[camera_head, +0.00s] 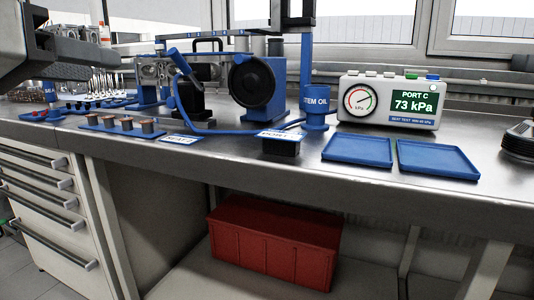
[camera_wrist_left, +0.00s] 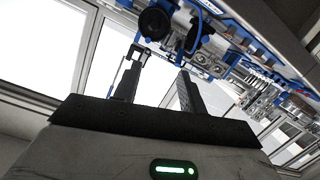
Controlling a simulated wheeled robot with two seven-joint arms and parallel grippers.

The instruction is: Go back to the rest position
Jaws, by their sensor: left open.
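My left gripper (camera_wrist_left: 155,90) shows in the left wrist view with its two dark fingers apart and nothing between them. In the head view my left gripper and wrist (camera_head: 75,55) come in at the upper left, above the left part of the bench and clear of its top. The metal workbench (camera_head: 300,165) runs across the head view. The left wrist view looks at the windows and bench from a tilted angle. My right gripper is in neither view.
A blue fixture with a black round part (camera_head: 251,80) stands mid-bench, beside a stem oil post (camera_head: 316,105). A gauge box reading 73 kPa (camera_head: 390,101) and two blue trays (camera_head: 357,150) (camera_head: 437,158) are to the right. A red crate (camera_head: 275,243) sits below. The front edge is mostly clear.

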